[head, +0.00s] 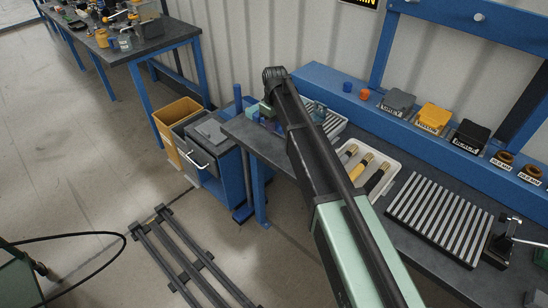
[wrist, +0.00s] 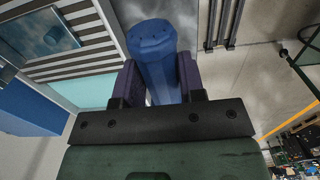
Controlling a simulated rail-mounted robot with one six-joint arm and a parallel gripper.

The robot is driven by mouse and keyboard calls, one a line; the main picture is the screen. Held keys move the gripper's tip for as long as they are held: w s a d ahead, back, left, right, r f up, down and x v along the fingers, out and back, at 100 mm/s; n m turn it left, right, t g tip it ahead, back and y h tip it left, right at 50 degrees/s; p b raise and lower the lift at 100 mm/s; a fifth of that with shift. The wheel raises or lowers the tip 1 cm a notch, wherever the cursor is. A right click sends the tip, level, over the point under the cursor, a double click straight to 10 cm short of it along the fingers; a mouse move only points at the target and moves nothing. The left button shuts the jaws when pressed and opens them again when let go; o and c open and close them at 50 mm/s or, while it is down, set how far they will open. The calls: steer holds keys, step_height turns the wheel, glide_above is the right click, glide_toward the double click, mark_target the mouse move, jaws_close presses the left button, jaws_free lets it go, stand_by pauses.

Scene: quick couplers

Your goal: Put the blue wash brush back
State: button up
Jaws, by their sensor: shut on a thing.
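The blue wash brush, as far as I can tell, is the blue, rounded handle (wrist: 152,55) in the wrist view. My gripper (wrist: 157,78) is shut on it, with one dark purple finger on each side. The brush's lower end is hidden behind the gripper body. In the head view my arm reaches to the left end of the bench, and it largely hides the gripper and brush. A white tray (head: 398,168) on the bench holds brushes with grey, yellow (head: 364,162) and black ends.
A slatted rack in a pale tray (head: 336,130) stands just right of my arm's far end, with a blue-grey item (head: 318,112) on it. A larger slatted rack (head: 440,215) lies at right. Labelled grey, yellow and black blocks line the blue ledge (head: 345,95). A cart (head: 205,150) stands left.

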mark_target(275, 149)
step_height(275, 149, down, 10)
steer(key=b, duration=0.7)
steer(key=shift+r, duration=0.25)
steer(key=shift+c, duration=0.4)
steer(key=shift+f, duration=0.25)
steer(key=o, duration=1.1)
steer(key=shift+r, duration=0.1)
steer(key=shift+r, duration=0.1)
steer(key=r+p, duration=1.1)
steer(key=shift+s, duration=0.25)
steer(key=s+d+m, duration=0.3)
steer(key=s+d, duration=0.2)
steer(key=s, duration=0.5)
steer(key=s+d+m, duration=0.3)
steer(key=s+d, duration=0.2)
steer(key=s, duration=0.5)
steer(key=s+d+m, duration=0.3)
steer(key=s+d, duration=0.1)
steer(key=s, duration=0.6)
steer(key=shift+d+f, duration=0.25)
steer(key=shift+d, duration=0.15)
